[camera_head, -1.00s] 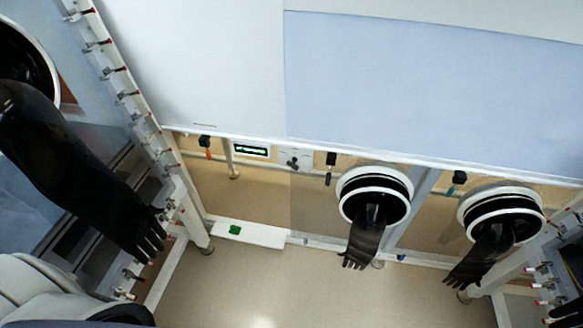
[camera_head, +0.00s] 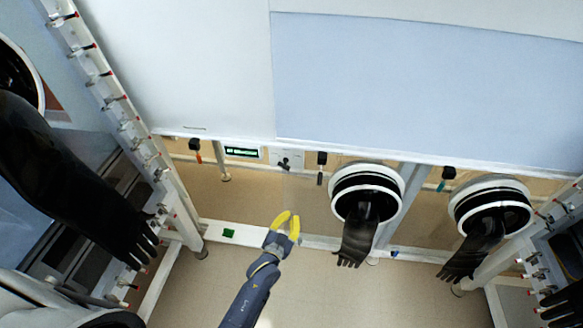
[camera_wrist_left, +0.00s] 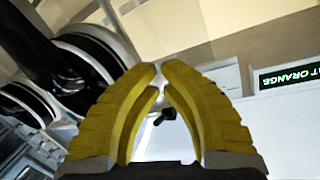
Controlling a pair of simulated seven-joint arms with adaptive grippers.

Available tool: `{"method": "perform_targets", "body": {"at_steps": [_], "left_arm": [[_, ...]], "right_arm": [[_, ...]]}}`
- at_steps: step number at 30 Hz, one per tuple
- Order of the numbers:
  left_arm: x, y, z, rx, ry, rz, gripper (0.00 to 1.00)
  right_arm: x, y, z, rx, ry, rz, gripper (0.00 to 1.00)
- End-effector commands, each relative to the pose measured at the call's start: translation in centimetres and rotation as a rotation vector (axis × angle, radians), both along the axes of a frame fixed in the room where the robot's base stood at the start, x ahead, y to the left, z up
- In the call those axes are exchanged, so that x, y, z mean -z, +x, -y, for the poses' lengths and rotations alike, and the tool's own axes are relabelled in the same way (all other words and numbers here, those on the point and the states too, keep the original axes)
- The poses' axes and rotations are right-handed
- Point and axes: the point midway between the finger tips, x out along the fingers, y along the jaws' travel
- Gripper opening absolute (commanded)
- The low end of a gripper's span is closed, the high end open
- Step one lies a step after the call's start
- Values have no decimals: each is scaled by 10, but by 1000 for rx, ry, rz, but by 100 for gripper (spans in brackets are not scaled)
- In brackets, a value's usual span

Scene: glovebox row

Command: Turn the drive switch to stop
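The drive switch looks to be the small dark knob on a pale plate (camera_head: 289,160), right of the lit green display (camera_head: 241,151) in the head view. I cannot read its setting. My left gripper (camera_head: 292,214), with yellow fingers, is below the plate in the picture, apart from it, open and empty. In the left wrist view its fingers (camera_wrist_left: 161,68) lean towards each other with a narrow gap. A pale plate (camera_wrist_left: 222,73) beside the display (camera_wrist_left: 290,76) is partly covered by a finger; no knob shows on it. My right gripper is not in view.
A black hanging fitting (camera_head: 321,160) is just right of the plate; it seems to show between my fingers (camera_wrist_left: 165,115). A glove port (camera_head: 366,193) with a hanging black glove (camera_head: 355,240) is further right. A white ledge (camera_head: 210,229) runs below.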

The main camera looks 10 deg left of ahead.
Motion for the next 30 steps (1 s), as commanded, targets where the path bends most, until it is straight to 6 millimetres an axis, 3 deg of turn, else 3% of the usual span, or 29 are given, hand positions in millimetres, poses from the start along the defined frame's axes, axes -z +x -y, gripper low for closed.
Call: {"method": "perform_targets", "body": {"at_steps": [1,3,6,8,17,30], "left_arm": [[-38,11,-1,-7,14,89,0],[-81,17,-4,-16,45,195,0],[-129,19,-9,-31,91,319,0],[-149,18,-11,-38,122,377,0],[-162,26,-10,-46,181,424,0],[-182,97,-4,-46,179,420,0]], "right_arm": [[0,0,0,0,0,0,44],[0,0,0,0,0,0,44],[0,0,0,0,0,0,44],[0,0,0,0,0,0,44],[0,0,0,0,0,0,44],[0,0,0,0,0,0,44]]}}
